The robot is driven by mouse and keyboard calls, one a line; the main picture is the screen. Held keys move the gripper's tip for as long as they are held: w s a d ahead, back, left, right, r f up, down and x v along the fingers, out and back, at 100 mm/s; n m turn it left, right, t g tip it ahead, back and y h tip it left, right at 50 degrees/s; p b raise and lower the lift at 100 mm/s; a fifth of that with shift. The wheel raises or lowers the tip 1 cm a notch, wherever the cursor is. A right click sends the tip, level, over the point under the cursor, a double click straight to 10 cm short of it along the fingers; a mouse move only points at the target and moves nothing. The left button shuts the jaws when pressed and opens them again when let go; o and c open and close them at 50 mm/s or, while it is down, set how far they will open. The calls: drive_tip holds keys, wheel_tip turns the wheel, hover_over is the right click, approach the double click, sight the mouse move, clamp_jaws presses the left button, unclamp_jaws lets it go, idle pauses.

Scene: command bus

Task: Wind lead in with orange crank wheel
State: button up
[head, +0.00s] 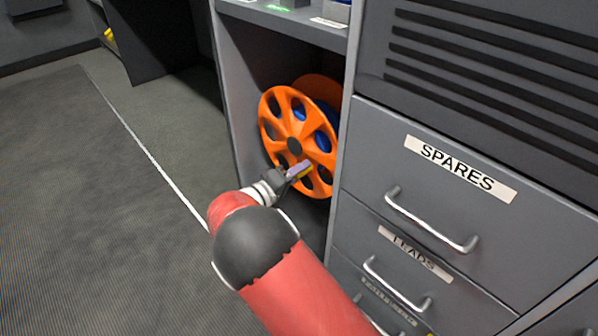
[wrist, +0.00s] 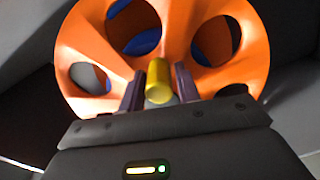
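The orange crank wheel (head: 272,125) stands upright in an open bay of the grey cabinet, with oval holes around its hub. Blue lead (head: 326,122) shows behind it, and also through the wheel's holes in the wrist view (wrist: 212,42). A yellow crank handle (wrist: 158,80) sticks out from the wheel's lower face. My gripper (wrist: 158,88) is at the handle, with one dark purple finger on each side of it. The fingers look close to the handle, but I cannot tell whether they touch it. In the head view my gripper (head: 299,171) hides part of the handle.
Drawers labelled SPARES (head: 460,168) and LEADS (head: 422,252), with protruding metal handles, stand right of the bay. The bay's left side panel (head: 229,110) is close to the wheel. A shelf (head: 290,22) lies above. The floor (head: 90,200) at left is clear.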

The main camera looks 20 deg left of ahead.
drive_tip(key=shift+o, duration=1.4)
drive_tip(key=v, duration=0.8)
drive_tip(key=shift+p, duration=0.35)
